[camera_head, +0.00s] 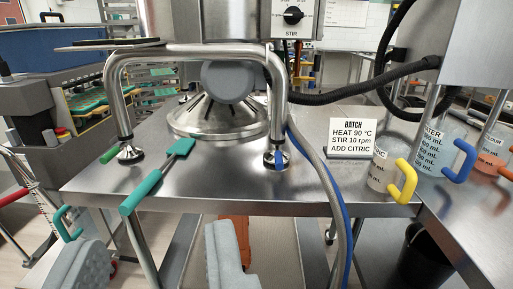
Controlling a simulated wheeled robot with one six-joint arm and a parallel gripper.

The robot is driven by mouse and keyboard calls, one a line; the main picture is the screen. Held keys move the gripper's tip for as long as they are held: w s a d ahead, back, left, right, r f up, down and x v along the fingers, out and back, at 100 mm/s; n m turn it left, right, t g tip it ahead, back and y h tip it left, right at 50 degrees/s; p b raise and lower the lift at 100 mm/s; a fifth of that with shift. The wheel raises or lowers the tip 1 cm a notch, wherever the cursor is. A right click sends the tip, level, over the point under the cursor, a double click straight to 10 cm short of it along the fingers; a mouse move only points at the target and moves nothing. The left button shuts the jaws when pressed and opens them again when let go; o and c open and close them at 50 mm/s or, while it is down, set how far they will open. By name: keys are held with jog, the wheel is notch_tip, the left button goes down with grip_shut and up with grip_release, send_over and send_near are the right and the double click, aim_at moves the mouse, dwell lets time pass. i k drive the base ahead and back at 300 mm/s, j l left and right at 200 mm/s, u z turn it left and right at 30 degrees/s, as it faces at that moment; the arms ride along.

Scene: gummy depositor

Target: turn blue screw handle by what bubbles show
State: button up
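The blue screw handle (281,159) is small in camera_head. It sits at the right front foot of a steel tube frame (200,50) on the steel table. A green handle (110,156) sits at the left front foot. No bubble can be made out in this view. My gripper (155,238) shows at the bottom edge as two grey fingers set wide apart with nothing between them. It is in front of and below the table's front edge, to the lower left of the blue handle.
A green spatula (158,175) lies over the table's front edge (230,208). Grey and blue hoses (334,185) hang right of the blue handle. A batch sign (353,139) and handled jugs (392,172) stand at right. A green-handled item (66,223) is at lower left.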

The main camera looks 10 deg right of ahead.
aim_at(279, 164)
jog(key=i+j, duration=0.7)
jog(key=i+z, duration=0.05)
